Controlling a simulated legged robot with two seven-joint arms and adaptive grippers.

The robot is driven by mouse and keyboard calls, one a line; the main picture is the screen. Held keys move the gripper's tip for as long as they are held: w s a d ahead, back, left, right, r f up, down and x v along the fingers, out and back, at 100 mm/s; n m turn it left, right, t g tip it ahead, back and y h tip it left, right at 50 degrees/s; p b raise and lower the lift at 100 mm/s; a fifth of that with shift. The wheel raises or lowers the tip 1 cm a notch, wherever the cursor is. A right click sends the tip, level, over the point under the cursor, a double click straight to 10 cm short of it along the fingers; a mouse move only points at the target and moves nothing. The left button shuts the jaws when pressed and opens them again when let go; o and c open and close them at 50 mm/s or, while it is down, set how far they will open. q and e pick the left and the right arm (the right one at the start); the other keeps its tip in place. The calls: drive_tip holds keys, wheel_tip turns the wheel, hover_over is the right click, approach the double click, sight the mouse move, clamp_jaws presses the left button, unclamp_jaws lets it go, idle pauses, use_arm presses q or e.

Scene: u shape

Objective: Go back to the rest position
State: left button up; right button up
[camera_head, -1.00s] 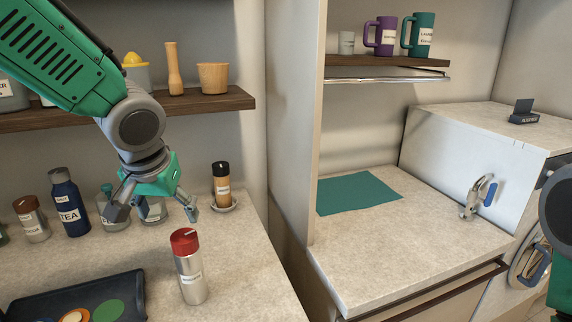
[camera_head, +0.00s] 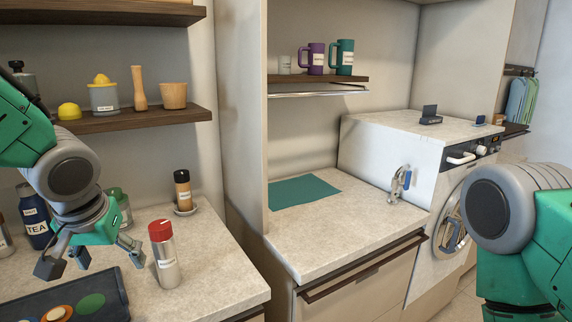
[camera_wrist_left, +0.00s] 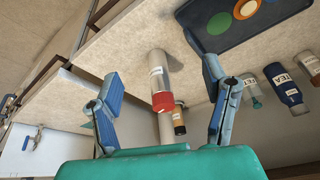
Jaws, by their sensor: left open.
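My left gripper (camera_head: 92,262) is open and empty above the left counter, near the dark tray. It also shows in the left wrist view (camera_wrist_left: 160,105), with its two fingers spread apart. A silver bottle with a red cap (camera_head: 164,255) stands upright on the counter, to the right of the gripper and apart from it. In the left wrist view this bottle (camera_wrist_left: 159,80) appears in the gap between the fingers, beyond them. My right arm comes in at the right edge of the head view; its gripper is out of the picture.
A dark tray (camera_head: 112,301) with coloured discs lies at the front left. A brown-and-black bottle (camera_head: 183,190) stands behind the red-capped one. A blue tea bottle (camera_head: 34,217) stands at the left. A teal mat (camera_head: 302,190) lies on the right counter, which is mostly clear.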

use_arm(q)
drive_tip(key=s+d+f+m+g+h+b, duration=0.1)
drive_tip(key=s+d+f, duration=0.15)
drive_tip(key=f, duration=0.65)
drive_tip(key=s+d+f+g+h+b, duration=0.1)
drive_tip(key=s+d+f+b, duration=0.15)
drive_tip(key=f, duration=0.55)
drive_tip(key=s+a+f+b, duration=0.1)
drive_tip(key=s+f+b, duration=0.1)
drive_tip(key=s+f, duration=0.8)
drive_tip(key=s+a+f+m+g+b, duration=0.1)
drive_tip(key=s+f+b, duration=0.1)
drive_tip(key=s+f, duration=0.8)
wheel_tip(320, 180, down, 6)
drive_tip(key=shift+s+a+r+m+y+b, duration=0.1)
drive_tip(key=shift+s+a+m+y+b, duration=0.05)
drive_tip(key=shift+a+m+y+b, duration=0.2)
use_arm(e)
wheel_tip(320, 180, down, 9)
drive_tip(key=d, duration=0.1)
drive_tip(key=shift+w, duration=0.35)
use_arm(q)
drive_tip(key=shift+d, duration=0.2)
use_arm(e)
drive_tip(key=shift+d+f, duration=0.1)
